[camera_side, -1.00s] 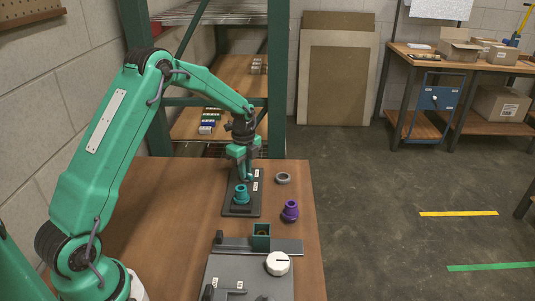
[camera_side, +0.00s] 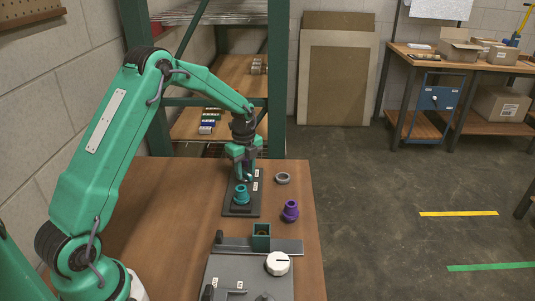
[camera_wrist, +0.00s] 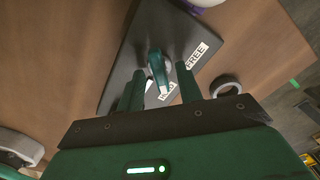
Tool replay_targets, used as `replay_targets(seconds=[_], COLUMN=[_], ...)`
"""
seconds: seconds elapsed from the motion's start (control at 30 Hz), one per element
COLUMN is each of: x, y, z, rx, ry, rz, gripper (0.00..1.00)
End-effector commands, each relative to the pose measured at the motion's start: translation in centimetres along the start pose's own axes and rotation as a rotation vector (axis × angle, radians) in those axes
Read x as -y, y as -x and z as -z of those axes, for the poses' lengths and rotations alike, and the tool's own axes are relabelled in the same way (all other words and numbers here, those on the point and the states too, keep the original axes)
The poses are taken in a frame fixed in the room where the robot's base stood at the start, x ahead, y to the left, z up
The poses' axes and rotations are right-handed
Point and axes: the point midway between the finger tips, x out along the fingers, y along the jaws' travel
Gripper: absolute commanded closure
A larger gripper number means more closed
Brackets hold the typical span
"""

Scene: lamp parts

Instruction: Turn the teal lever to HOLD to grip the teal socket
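The teal lever (camera_wrist: 157,70) lies on a dark plate (camera_wrist: 128,65) in the wrist view. Its arm points down toward the white HOLD label (camera_wrist: 166,98), which it and a finger partly cover; the FREE label (camera_wrist: 196,56) is up and to the right. My gripper (camera_wrist: 160,82) is open, with one finger on each side of the lever and gaps visible. In the side view my gripper (camera_side: 243,172) is low over the far end of the plate and hides most of the lever. The teal socket (camera_side: 242,194) stands upright on the plate, nearer the camera.
A grey ring (camera_side: 283,178) and a purple socket (camera_side: 290,210) stand on the table right of the plate. A grey fixture (camera_side: 225,268) with a white knob (camera_side: 278,263) and a green block (camera_side: 261,237) is at the front. A shelf rack (camera_side: 278,90) stands behind the table.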

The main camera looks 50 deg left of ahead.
Motion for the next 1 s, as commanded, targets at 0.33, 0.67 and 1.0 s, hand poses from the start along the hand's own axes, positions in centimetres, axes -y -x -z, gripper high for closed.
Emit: replay_targets(seconds=[0.33, 0.67, 1.0], x=[0.0, 0.1, 0.0], y=[0.2, 3.5, 7.2], z=[0.0, 0.0, 0.0], rx=[0.0, 0.001, 0.0], ry=[0.002, 0.001, 0.001], rz=[0.0, 0.003, 0.001], gripper=[0.65, 0.65, 0.65])
